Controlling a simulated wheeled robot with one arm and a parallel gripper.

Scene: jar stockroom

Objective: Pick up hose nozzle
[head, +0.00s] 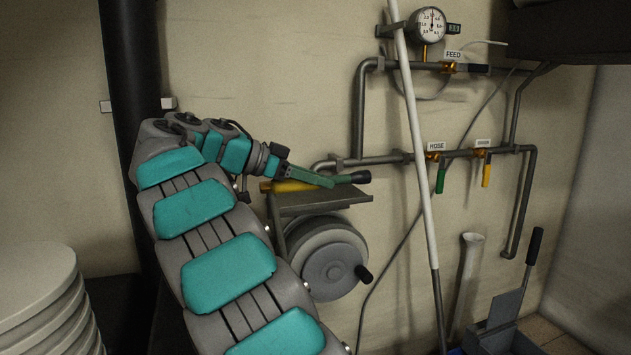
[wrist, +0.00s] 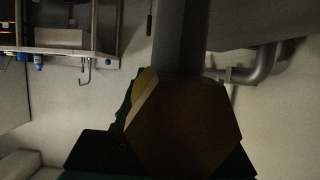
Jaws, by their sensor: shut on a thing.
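The hose nozzle (head: 290,186) shows in the head view as a yellow body with a black end to the right, at the level of a small wall shelf (head: 318,198). My gripper (head: 322,181) reaches it from the left and is shut on it, with a green finger across its near side. In the wrist view the nozzle (wrist: 185,125) fills the lower middle as a dark, six-sided shape with a grey barrel above. The fingers partly hide it. I cannot tell whether it touches the shelf.
A hose reel (head: 326,262) hangs under the shelf. Pipes with HOSE (head: 436,146) and FEED labels run along the wall behind. A pale pole (head: 412,125) leans to the right. Stacked pale discs (head: 40,290) stand at left.

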